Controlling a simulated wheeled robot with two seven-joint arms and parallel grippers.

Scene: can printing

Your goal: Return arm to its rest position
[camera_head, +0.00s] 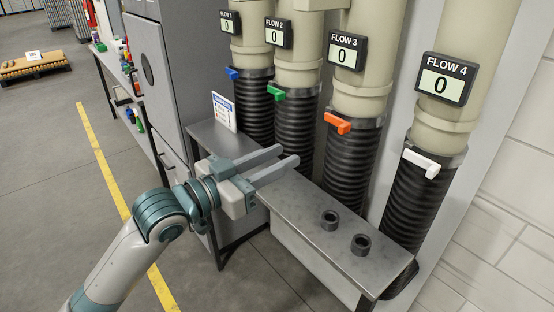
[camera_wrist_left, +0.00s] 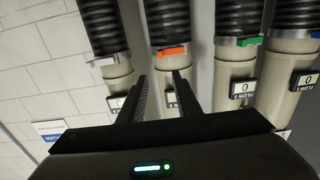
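My left gripper (camera_head: 280,162) reaches in from the left in the head view. Its two long grey fingers are apart with nothing between them. It is over the left part of the metal bench (camera_head: 292,208), in front of the pipes. In the left wrist view the fingers (camera_wrist_left: 158,92) are also spread and empty, with the orange handle (camera_wrist_left: 171,51) beyond them. My right gripper is in neither view.
Blue (camera_head: 232,73), green (camera_head: 276,93), orange (camera_head: 338,123) and white (camera_head: 421,163) handles stick out from pipes with flow displays reading 0. Two dark rings (camera_head: 330,219) (camera_head: 361,244) lie on the bench. A sign (camera_head: 224,111) stands at its left end. Open floor lies left.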

